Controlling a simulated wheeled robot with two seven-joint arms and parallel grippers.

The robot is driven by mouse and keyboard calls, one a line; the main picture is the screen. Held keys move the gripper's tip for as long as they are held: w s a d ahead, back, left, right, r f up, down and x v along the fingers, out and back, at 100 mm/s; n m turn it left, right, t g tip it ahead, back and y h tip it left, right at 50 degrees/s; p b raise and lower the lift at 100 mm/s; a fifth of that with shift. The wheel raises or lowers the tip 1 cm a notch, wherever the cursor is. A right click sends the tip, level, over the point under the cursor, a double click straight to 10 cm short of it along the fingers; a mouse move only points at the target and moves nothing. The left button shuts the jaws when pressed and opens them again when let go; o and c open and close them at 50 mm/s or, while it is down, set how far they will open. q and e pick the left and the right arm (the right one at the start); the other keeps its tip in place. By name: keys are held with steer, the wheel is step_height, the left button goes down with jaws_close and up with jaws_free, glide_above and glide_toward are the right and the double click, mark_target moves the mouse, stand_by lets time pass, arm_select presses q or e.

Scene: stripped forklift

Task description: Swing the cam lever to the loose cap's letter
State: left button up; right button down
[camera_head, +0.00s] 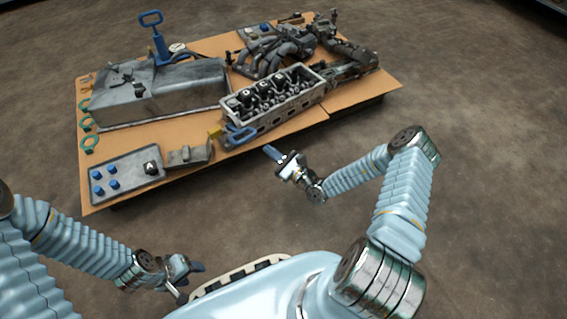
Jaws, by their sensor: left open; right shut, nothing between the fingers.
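The loose cap (151,168), black with a white letter that looks like A, sits at the right end of a grey tray (128,190). The cylinder head (280,116) is a long pale metal block with several black lettered caps (263,87) along its top; their letters are too small to read surely. A blue lever (241,136), apparently the cam lever, is at its near left end. My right gripper (271,152) is shut and empty, in front of the board, right of the lever and apart from it. My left gripper (192,278) is open and empty, low near my base.
Several blue pieces (97,173) lie in the tray, with a grey metal block (190,154) beside it. Green rings (88,144) line the left edge. Engine parts (290,50) fill the back right.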

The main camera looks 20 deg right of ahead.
mark_target(256, 133)
arm_select(q)
steer(key=shift+f, duration=0.15)
arm_select(e)
steer(key=shift+w+a+r, duration=0.45)
steer(key=shift+w+r, duration=0.1)
steer(key=shift+r, duration=0.25)
steer(key=shift+w+a+r, duration=0.4)
steer(key=shift+w+r, duration=0.15)
steer(key=shift+r, duration=0.25)
steer(key=r+p, duration=0.1)
steer(key=p, duration=0.1)
steer(key=r+p, duration=0.1)
steer(key=p, duration=0.1)
steer(key=shift+w+a+r+g, duration=0.15)
steer(key=shift+w+g, duration=0.15)
arm_select(q)
step_height(256, 133, up, 4)
steer(key=shift+a+r, duration=0.1)
arm_select(e)
steer(key=shift+f, duration=0.25)
